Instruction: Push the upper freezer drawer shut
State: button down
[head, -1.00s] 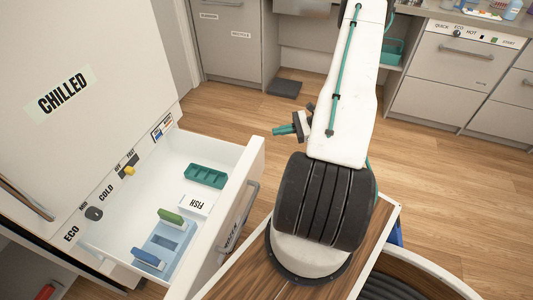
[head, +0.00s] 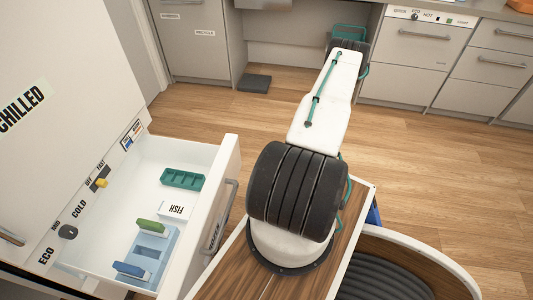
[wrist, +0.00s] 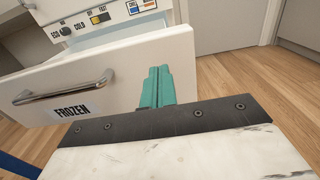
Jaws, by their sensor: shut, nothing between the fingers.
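The upper freezer drawer (head: 207,205) stands open at the lower left of the head view. It holds a green tray (head: 182,179), a FISH box (head: 175,208) and a blue holder (head: 157,254). In the wrist view its white front (wrist: 115,72) shows a FROZEN label (wrist: 71,111) and a bar handle (wrist: 64,88). My gripper (wrist: 158,72) shows there as teal fingers, shut and empty, overlapping the right end of the drawer front. I cannot tell whether they touch it. The gripper is not visible in the head view, where my arm reaches away to the upper right.
The CHILLED door (head: 55,100) and a dial panel (head: 85,200) stand above the drawer. Grey cabinets (head: 415,60) line the back, with a dark mat (head: 254,83) on the floor. Wooden floor (head: 210,105) is free beyond the drawer.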

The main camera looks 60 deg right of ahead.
aim_at(234, 148)
jog(key=x, duration=1.1)
jog(key=shift+w+a, duration=0.1)
jog(key=shift+w, duration=0.3)
